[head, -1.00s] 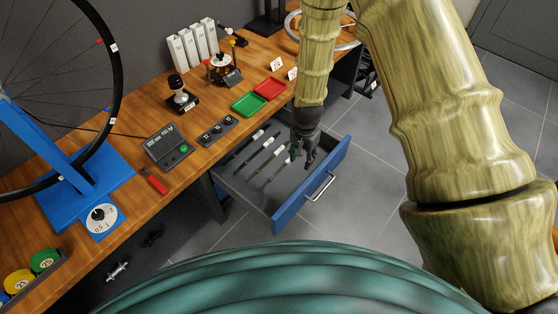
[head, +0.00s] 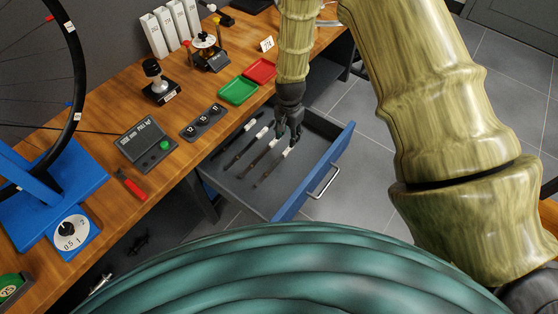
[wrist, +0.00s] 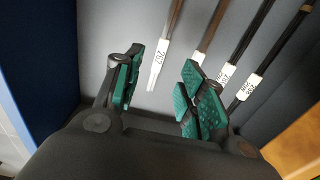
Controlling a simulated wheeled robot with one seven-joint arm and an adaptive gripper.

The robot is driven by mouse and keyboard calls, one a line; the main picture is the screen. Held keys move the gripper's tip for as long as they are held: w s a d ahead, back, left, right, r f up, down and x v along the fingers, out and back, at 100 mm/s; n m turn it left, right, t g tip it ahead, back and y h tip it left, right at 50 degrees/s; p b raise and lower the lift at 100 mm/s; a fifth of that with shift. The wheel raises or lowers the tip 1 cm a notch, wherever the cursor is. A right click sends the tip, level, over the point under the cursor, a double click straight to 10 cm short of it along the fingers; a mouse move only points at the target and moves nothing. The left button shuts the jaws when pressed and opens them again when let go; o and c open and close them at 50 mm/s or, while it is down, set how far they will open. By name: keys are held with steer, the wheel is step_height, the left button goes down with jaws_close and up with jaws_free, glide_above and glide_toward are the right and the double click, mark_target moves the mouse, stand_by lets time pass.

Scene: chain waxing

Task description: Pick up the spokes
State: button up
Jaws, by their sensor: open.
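Several dark, thin spoke bundles (head: 247,148) with white labels lie side by side in the open drawer (head: 235,185). In the wrist view, one bundle with a white label (wrist: 160,56) lies beyond the gap between my fingers, and a browner one (wrist: 213,28) runs behind the right finger. Two more bundles (wrist: 276,48) lie further right. My gripper (head: 287,138) points down at the labelled ends of the bundles. Its green-padded fingers (wrist: 162,84) are open with nothing between them. I cannot tell how far above the drawer floor the fingertips are.
The drawer's blue front (head: 318,175) with its handle (head: 325,184) stands close to my gripper.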

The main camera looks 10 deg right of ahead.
mark_target(286, 151)
steer(key=shift+s+a+f+b, duration=0.1)
steer(key=shift+f+b, duration=0.2)
steer(key=shift+f, duration=1.85)
steer(key=shift+a+f+b, duration=0.1)
steer(key=shift+f+b, duration=0.15)
steer(key=shift+f, duration=1.85)
jaws_close()
